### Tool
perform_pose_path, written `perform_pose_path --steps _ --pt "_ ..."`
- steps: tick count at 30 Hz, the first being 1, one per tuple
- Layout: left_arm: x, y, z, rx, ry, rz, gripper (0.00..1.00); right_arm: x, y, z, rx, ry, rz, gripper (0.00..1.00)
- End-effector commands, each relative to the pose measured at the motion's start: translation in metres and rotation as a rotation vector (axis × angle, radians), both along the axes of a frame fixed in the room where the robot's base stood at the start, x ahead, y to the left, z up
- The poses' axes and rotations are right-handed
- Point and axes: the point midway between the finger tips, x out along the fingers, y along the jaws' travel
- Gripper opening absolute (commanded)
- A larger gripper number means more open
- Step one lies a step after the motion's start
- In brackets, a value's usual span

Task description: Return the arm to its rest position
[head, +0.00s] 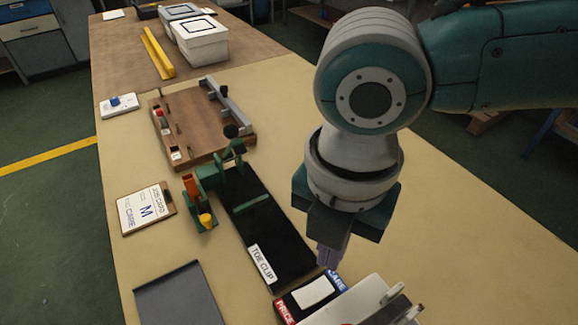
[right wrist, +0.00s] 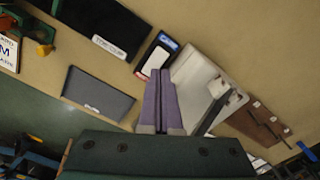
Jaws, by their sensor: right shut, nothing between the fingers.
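My right gripper (head: 328,256) hangs over the right part of the table (head: 450,190), pointing down, above the near end of the black toe clip mat. Its fingers are shut with nothing between them. In the right wrist view the two purple fingers of the right gripper (right wrist: 162,100) lie side by side, in front of the price and care label box (right wrist: 157,55) and a white board. My arm comes in from the upper right. My left gripper does not show in either view.
The toe clip mat (head: 262,225), a green and orange fixture (head: 200,195), a clipboard card (head: 146,208), a wooden board (head: 200,125) and a dark grey tray (head: 180,298) lie to the left. White boxes (head: 200,38) stand at the back. The table's right side is largely clear.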

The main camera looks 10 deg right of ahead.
Motion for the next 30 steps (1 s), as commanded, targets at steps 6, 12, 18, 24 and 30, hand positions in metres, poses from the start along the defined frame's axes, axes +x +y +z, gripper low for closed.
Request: perform_pose_path --steps 6,12,18,24,30 --pt "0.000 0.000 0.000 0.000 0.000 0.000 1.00 0.000 0.000 0.000 0.001 0.001 0.000 0.00" --pt "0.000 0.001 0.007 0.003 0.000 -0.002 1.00 -0.028 0.039 0.006 0.104 0.021 -0.070 0.00" --pt "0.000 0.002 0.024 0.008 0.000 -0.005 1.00 -0.071 0.109 0.050 0.374 0.064 -0.445 0.00" --pt "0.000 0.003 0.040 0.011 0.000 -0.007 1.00 -0.072 0.093 0.091 0.535 0.091 -1.092 0.00" --pt "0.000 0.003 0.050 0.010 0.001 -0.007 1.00 -0.079 0.017 0.098 0.513 0.041 -1.676 0.00"
